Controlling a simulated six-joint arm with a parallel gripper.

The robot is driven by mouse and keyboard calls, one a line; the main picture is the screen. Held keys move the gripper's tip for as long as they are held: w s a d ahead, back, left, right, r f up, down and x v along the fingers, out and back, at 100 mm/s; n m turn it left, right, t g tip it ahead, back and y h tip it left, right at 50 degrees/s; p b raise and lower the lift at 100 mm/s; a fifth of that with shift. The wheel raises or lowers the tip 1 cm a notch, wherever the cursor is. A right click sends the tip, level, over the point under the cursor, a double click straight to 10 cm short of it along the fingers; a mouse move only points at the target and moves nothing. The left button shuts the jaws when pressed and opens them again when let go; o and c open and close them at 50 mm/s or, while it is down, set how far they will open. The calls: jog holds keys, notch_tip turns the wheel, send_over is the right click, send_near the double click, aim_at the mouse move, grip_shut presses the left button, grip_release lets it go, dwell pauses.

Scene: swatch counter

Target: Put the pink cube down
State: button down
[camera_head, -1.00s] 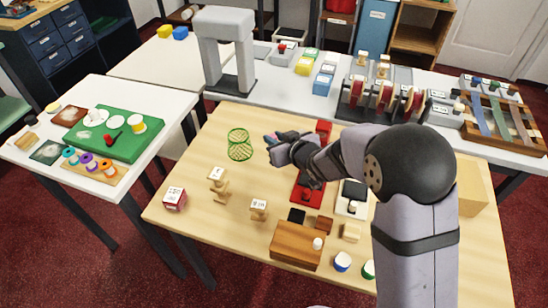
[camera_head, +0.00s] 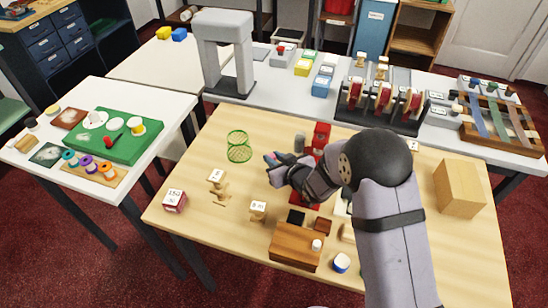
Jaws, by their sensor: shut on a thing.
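My gripper (camera_head: 273,161) is over the middle of the wooden table (camera_head: 185,160), its fingers pointing left. A small pink patch at its fingertips looks like the pink cube (camera_head: 270,157), shut between the fingers and mostly hidden by them. It appears to be held above the table, but I cannot tell how high. The green wire basket (camera_head: 238,146) stands to the left of and behind my gripper, apart from it, and looks empty.
Small stands with white labels (camera_head: 216,177) (camera_head: 258,208) are left and in front of my gripper. A red-and-white box (camera_head: 174,200) sits at the left edge. A wooden box (camera_head: 297,245) is in front. Bare table lies between the basket and the stands.

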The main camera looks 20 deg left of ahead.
jog(key=shift+f, duration=0.15)
jog(key=shift+f, duration=0.1)
jog(key=c, duration=1.6)
grip_release()
jog(key=shift+s+d+r, duration=0.1)
jog(key=shift+r, duration=0.25)
jog(key=b+v, duration=0.1)
jog(key=v, duration=1)
jog(key=shift+s+d+r, duration=0.1)
jog(key=shift+s+d, duration=0.15)
